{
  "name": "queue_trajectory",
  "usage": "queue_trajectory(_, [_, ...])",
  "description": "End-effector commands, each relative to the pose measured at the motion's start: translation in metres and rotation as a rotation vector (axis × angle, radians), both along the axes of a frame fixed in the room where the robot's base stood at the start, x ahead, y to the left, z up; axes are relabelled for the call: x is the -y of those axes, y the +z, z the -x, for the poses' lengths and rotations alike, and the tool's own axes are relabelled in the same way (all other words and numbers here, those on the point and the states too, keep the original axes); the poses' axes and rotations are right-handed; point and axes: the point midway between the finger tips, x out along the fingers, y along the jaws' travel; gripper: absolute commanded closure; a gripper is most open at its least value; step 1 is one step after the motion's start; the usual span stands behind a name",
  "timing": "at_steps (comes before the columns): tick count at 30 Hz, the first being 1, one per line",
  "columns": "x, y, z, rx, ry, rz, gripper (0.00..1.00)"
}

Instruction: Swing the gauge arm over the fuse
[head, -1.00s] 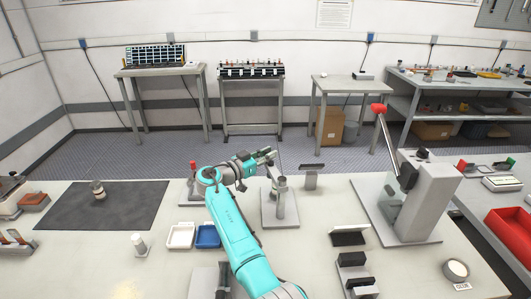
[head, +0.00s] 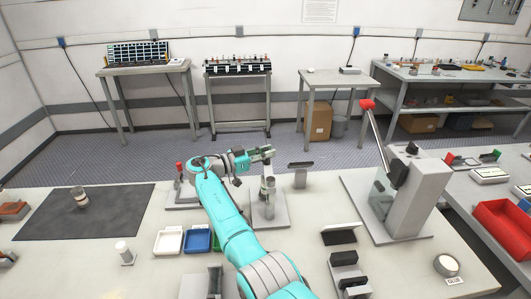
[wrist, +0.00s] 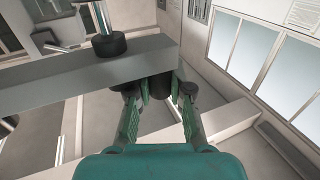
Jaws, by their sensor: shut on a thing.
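My gripper (head: 264,152) is over the gauge stand (head: 270,217), a grey base plate with an upright post, near the middle of the bench. In the wrist view my gripper (wrist: 160,90) is shut on a dark round handle (wrist: 160,87) at the end of a grey bar. I take this bar to be the gauge arm (wrist: 65,75); it runs across the upper left and ends by my fingers. A black knob with a metal rod (wrist: 108,44) stands by the bar. I cannot make out the fuse; my arm and gripper hide part of the stand.
A tall grey lever press (head: 415,195) with a red knob stands to the right. A white tray (head: 168,241) and a blue tray (head: 198,241) lie left of my arm. A black mat (head: 120,210) is far left. Black-topped blocks (head: 340,234) stand at front right.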

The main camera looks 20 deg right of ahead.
Motion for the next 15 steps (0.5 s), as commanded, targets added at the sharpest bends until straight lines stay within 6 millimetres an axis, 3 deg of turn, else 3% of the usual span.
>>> queue_trajectory(2, [0.0032, -0.0017, 0.0008, -0.002, -0.005, -0.001, 1.0])
queue_trajectory(3, [0.0033, -0.0017, 0.0009, -0.002, -0.005, -0.001, 0.71])
queue_trajectory(5, [0.0033, -0.0017, 0.0009, -0.002, -0.005, -0.001, 0.55])
queue_trajectory(15, [0.0001, -0.0007, 0.0005, -0.001, -0.002, -0.001, 0.54])
